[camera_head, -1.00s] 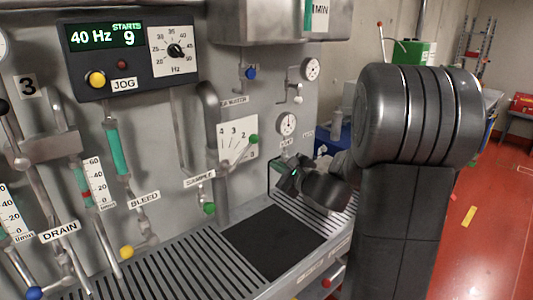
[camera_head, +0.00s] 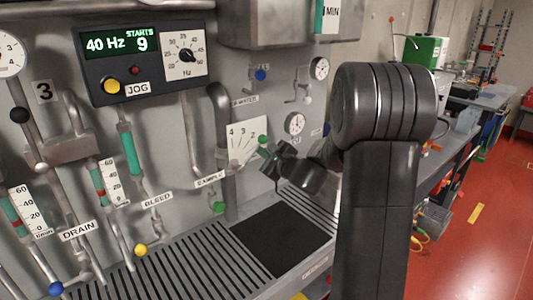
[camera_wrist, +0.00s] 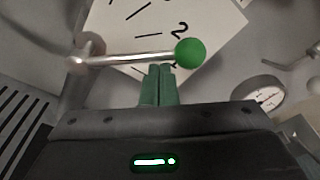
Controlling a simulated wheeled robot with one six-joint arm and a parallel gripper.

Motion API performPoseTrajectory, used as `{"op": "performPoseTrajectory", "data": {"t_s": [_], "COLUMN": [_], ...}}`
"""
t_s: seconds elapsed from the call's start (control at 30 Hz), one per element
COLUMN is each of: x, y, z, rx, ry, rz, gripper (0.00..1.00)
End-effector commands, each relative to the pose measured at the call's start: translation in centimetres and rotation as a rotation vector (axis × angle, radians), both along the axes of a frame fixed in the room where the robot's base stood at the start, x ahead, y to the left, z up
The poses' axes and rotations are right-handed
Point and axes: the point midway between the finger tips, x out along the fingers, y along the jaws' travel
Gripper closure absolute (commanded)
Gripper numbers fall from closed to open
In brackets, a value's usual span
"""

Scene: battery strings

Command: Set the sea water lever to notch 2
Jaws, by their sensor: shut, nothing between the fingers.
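The lever has a bare metal rod (camera_wrist: 125,58) and a green ball knob (camera_wrist: 190,53). It crosses a white notch plate (camera_wrist: 222,25) with black marks and numbers. In the wrist view the rod lies just below the mark and figure 2, with another figure partly hidden beneath it. The knob (camera_head: 262,139) also shows at the right of the plate (camera_head: 240,130) in the head view. My gripper (camera_wrist: 160,69) is shut and empty, its green fingertips just below the rod near the knob. I cannot tell whether they touch it.
A round gauge (camera_wrist: 262,94) stands right of my gripper. A green-knobbed sample valve (camera_head: 218,207) is below left of the plate. The grated ledge (camera_head: 190,262) with a black mat (camera_head: 280,240) lies below. A partly readable water label (camera_head: 243,100) sits above the plate.

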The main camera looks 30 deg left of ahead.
Motion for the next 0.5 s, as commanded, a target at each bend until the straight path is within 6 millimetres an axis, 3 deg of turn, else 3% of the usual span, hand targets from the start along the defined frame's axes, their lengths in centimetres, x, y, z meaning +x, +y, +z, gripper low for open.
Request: {"op": "performPoseTrajectory", "data": {"t_s": [0.5], "x": [-0.59], "y": [0.1], "z": [0.32], "rx": [-0.012], "ry": [-0.043], "rz": [0.001], "gripper": [1.0]}}
